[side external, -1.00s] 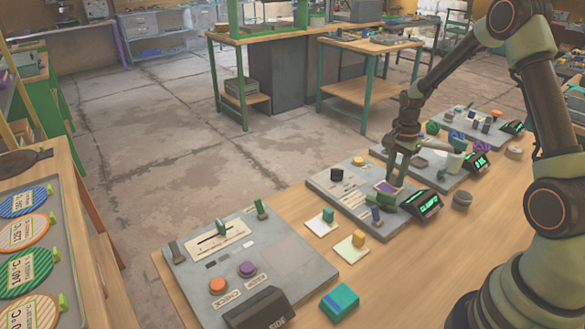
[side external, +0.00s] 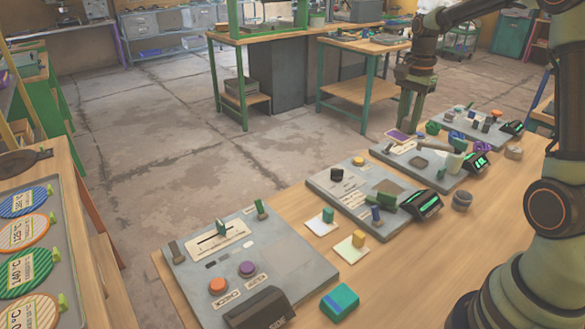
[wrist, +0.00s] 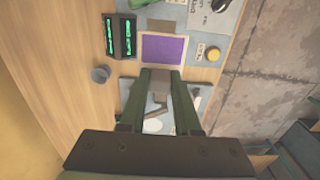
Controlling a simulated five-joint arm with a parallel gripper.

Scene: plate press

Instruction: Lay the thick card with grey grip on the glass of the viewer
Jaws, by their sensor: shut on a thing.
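My gripper (side external: 405,122) is shut on a card (side external: 398,136) with a purple face, raised above the bench. In the wrist view the card (wrist: 163,48) lies just beyond my fingertips (wrist: 160,76), and its brownish-grey grip is between them. The middle grey board (side external: 322,182) has a bare dark square pane (side external: 386,187) beside a green-lit display (side external: 427,205). This pane also shows in the wrist view (wrist: 173,26), partly covered by the held card. The board behind has another small dark square (side external: 419,162). Which board is the viewer cannot be read clearly.
A teal block (side external: 340,301) and a grey cup (side external: 462,199) stand on the bench. The nearest board (side external: 300,262) carries several buttons and levers.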

